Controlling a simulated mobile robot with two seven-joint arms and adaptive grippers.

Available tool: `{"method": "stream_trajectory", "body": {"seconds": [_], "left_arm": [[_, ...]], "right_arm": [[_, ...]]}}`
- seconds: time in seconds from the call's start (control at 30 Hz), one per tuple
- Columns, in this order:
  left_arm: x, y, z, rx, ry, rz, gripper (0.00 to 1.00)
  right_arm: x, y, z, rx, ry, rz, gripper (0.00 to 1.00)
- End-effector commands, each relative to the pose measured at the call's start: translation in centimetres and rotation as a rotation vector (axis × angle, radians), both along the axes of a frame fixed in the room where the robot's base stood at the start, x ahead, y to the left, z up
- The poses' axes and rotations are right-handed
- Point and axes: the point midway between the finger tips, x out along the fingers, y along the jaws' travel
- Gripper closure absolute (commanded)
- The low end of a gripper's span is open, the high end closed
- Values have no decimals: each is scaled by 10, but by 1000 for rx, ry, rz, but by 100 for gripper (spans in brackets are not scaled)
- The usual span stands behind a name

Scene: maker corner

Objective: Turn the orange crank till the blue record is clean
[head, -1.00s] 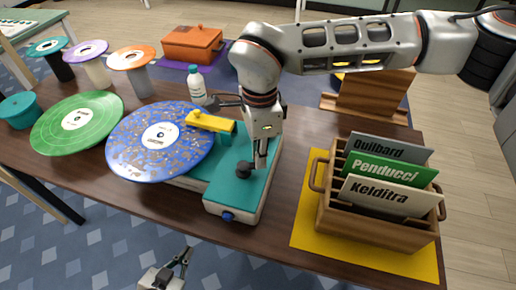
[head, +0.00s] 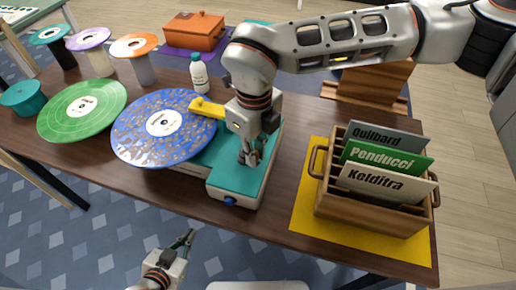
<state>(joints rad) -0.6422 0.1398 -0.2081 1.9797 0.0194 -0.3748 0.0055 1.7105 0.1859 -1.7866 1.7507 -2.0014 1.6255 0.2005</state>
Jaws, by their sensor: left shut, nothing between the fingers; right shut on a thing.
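The blue record (head: 140,142) lies on the teal-topped cleaning machine (head: 234,186), with many brown specks still over its surface. A yellow arm (head: 208,108) reaches over its right edge. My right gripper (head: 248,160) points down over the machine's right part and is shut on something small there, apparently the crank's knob. No orange part of the crank shows; my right gripper and wrist cover that spot. My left gripper (head: 187,238) is shut and empty, in front of the table's near edge, away from the machine.
A green record (head: 66,112) lies left of the blue one. A white bottle (head: 199,75) stands behind the machine. A wooden crate (head: 370,212) with several sleeves stands on a yellow mat (head: 303,205) at right. A blue knob (head: 230,201) is on the machine's front.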

Motion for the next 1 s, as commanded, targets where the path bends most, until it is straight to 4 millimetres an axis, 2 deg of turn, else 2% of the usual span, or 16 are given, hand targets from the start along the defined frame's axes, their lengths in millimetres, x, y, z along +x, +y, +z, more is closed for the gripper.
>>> {"method": "stream_trajectory", "body": {"seconds": [0.7, 1.0], "left_arm": [[0, 0, -3, 4, 1, -1, 100], [0, 1, -3, 5, 1, -2, 100]], "right_arm": [[-10, 25, 0, 2, 1, -669, 100], [-9, 33, 0, 2, 1, -879, 100]]}}
